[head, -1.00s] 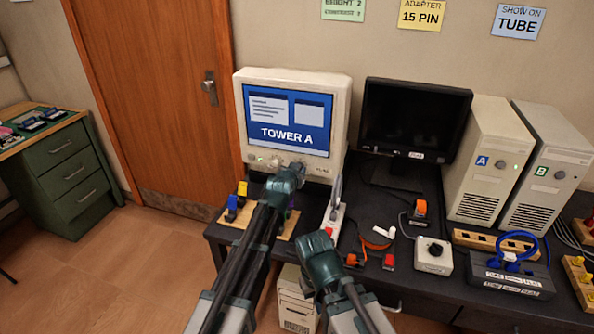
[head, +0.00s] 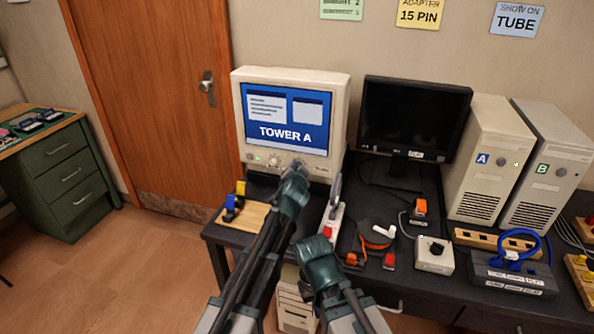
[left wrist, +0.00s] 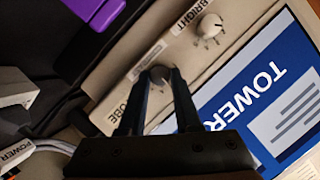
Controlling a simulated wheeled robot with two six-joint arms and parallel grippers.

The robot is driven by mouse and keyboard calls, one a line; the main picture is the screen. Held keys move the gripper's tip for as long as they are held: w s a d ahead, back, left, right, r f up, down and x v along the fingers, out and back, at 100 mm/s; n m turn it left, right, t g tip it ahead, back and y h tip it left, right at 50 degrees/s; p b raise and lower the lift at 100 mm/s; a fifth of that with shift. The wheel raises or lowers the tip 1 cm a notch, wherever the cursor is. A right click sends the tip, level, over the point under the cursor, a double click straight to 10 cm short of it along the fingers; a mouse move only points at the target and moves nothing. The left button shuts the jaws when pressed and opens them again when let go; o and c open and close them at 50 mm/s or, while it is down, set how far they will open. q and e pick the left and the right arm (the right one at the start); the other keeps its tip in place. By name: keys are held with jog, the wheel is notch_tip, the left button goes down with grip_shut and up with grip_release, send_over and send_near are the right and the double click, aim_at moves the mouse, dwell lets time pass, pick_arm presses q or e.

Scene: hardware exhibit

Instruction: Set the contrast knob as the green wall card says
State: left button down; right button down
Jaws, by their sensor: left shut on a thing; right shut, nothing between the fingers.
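The cream tube monitor (head: 240,110) shows "TOWER A" on a blue screen. My left gripper (head: 297,168) is at the right part of its lower front panel. In the left wrist view, my left gripper (left wrist: 160,88) is shut on a grey knob (left wrist: 160,73), with a finger on each side. Its label is partly hidden; I take it for the contrast knob. The knob marked BRIGHT (left wrist: 210,25) is beside it, untouched. The green wall card (head: 341,9) is cut off by the top edge; a "2" shows. My right gripper (head: 318,246) is shut and empty, low before the desk.
A dark flat monitor (head: 414,118) and towers A (head: 484,150) and B (head: 550,165) stand to the right. A power strip (head: 332,222), an orange cable (head: 378,236) and a white knob box (head: 434,255) lie on the desk. A purple part (left wrist: 95,10) is near the left gripper.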

pick_arm(q)
jog(key=c, duration=0.6)
grip_release()
